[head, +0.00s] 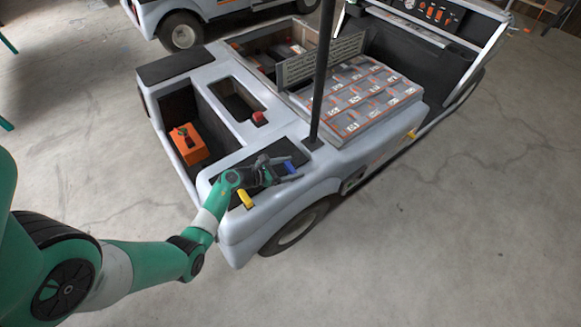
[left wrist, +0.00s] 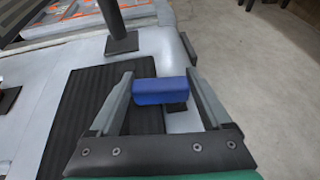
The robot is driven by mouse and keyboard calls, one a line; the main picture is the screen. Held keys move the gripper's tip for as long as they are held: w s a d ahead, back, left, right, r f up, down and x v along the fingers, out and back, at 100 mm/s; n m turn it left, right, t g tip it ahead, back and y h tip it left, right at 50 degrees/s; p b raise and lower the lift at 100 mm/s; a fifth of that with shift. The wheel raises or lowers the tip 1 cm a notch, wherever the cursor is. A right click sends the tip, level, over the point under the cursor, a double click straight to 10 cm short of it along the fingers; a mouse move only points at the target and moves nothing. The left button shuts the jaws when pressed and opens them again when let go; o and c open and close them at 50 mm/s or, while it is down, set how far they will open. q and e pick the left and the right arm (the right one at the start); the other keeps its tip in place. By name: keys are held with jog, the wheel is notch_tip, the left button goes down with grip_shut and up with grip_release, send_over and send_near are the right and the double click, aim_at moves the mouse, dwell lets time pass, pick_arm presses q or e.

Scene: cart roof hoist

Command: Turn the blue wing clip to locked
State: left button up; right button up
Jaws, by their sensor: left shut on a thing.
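The blue wing clip (head: 289,166) sits at the edge of the cart's grey body, beside the black ribbed pad. In the left wrist view the blue clip (left wrist: 160,91) lies crosswise between the two fingers of my left gripper (left wrist: 158,95), which reach along both of its ends. My left gripper (head: 285,169) is shut on the clip from the left side. The clip's base is partly hidden beneath it. My right gripper is in neither view.
A black post (head: 322,75) rises from the cart close by the clip. A yellow clip (head: 245,199) is near my left wrist. An orange box (head: 189,145) sits in the cart's open bay, and a red knob (head: 259,118) is behind. The floor right of the cart is clear.

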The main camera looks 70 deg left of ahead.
pick_arm(q)
jog(key=shift+s+d+r+n+y+p, duration=0.1)
jog(key=shift+r+n+y+p, duration=0.15)
jog(key=shift+y+p, duration=0.2)
jog(key=shift+f+n+y+p, duration=0.2)
jog(key=shift+n+y+p, duration=0.15)
jog(key=shift+n+p, duration=0.15)
jog(key=o, duration=1.2)
